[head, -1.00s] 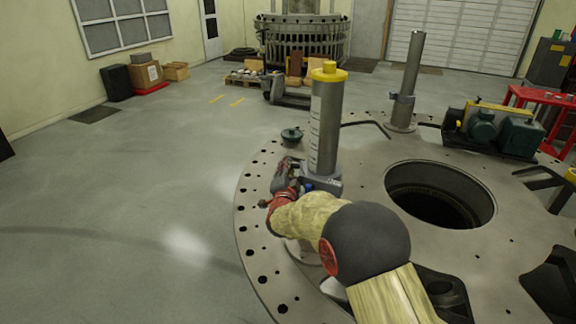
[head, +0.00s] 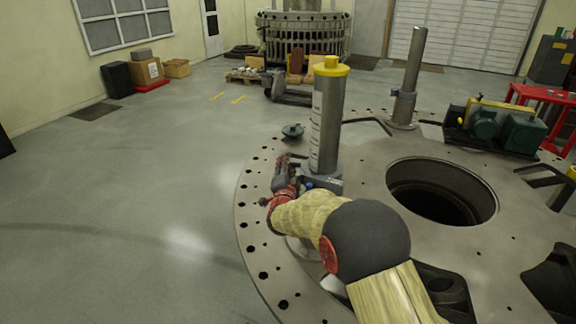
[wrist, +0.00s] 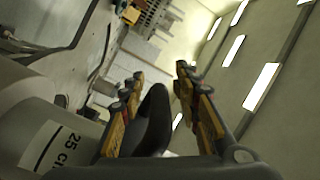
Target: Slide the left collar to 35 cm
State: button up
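The left post (head: 326,125) is a grey cylinder with a yellow cap and a white scale strip. The left collar (head: 327,183) is a grey block around its lower part, with a small blue spot on its near side. My gripper (head: 281,165) is at the left side of the collar, partly hidden by my arm. In the wrist view my gripper's two fingers (wrist: 163,95) stand apart, with a dark upright piece (wrist: 154,115) between them and a gap towards the right finger. A label reading 25 cm (wrist: 58,145) shows on the post at lower left. Contact is unclear.
The right post (head: 410,75) carries another collar (head: 403,105) low down. The round plate (head: 262,225) has a wide dark hole (head: 440,190). A green motor unit (head: 500,128) stands at right. A small dark green disc (head: 292,131) is behind my gripper. Floor at left is clear.

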jog(key=s, duration=1.2)
jog(key=shift+a, duration=0.1)
